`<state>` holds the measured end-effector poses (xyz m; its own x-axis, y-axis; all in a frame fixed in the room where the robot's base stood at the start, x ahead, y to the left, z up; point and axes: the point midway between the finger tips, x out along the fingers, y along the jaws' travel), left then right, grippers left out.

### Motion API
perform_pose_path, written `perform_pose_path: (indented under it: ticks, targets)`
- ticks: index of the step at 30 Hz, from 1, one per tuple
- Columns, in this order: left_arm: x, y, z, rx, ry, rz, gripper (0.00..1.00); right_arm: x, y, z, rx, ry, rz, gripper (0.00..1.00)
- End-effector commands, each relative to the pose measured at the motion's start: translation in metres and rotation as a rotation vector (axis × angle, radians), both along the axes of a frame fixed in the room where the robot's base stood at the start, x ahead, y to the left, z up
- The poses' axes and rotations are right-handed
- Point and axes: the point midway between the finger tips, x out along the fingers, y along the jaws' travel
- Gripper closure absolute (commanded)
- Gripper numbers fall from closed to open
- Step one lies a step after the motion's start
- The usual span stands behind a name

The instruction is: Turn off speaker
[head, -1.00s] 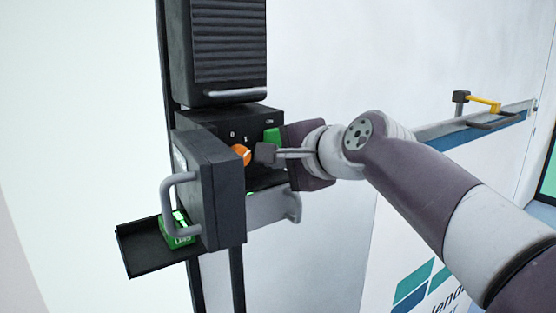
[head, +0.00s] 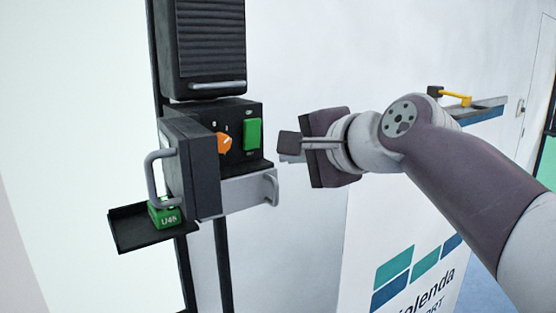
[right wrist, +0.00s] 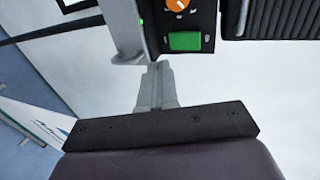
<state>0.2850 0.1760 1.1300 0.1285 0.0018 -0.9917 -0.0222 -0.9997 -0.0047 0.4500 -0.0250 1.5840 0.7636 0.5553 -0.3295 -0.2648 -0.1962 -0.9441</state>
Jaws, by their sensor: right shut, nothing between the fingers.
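A black control box (head: 240,112) on a dark upright post carries an orange rotary knob (head: 224,143) and a green rectangular rocker switch (head: 253,135). The green switch is also in the right wrist view (right wrist: 185,41), with the knob (right wrist: 178,5) cut by the top edge. A black ribbed unit (head: 205,45), possibly the speaker, is mounted above the box. My right gripper (head: 285,157) is shut and empty, to the right of the box and apart from the switch. Its closed fingers (right wrist: 155,78) point toward the box in the wrist view. My left gripper is out of view.
A black door-like panel with a grey handle (head: 152,180) juts out at the box's left. A grey bracket (head: 245,190) sits below the box. A black tray (head: 125,232) holds a green cube marked U45 (head: 165,213). A counter with a yellow-handled item (head: 455,98) stands at right.

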Motion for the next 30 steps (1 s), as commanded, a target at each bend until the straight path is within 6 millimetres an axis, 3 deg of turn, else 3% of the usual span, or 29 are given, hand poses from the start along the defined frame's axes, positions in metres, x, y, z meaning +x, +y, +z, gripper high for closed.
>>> perform_pose_path:
  ticks: [3, 9, 21, 24, 26, 29, 30]
  targets:
    - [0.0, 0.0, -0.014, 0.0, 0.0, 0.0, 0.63, -0.018, -0.014, -0.003, 0.001, 0.002, -0.002, 1.0]
    - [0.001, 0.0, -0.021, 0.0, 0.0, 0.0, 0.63, -0.038, -0.028, 0.003, -0.001, 0.002, 0.0, 1.0]
    - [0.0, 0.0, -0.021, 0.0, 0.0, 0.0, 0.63, -0.042, -0.03, 0.005, -0.003, 0.002, 0.002, 1.0]
    - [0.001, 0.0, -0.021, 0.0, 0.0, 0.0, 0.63, -0.038, -0.033, 0.007, -0.084, -0.073, 0.016, 1.0]
    - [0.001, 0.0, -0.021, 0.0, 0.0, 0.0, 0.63, -0.024, -0.043, -0.024, -0.251, -0.116, 0.021, 1.0]
    - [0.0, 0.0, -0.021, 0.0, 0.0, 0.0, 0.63, -0.003, -0.064, -0.113, -0.541, -0.084, 0.068, 1.0]
    - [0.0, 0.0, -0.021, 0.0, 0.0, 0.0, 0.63, 0.0, -0.074, -0.154, -0.656, -0.055, 0.104, 1.0]
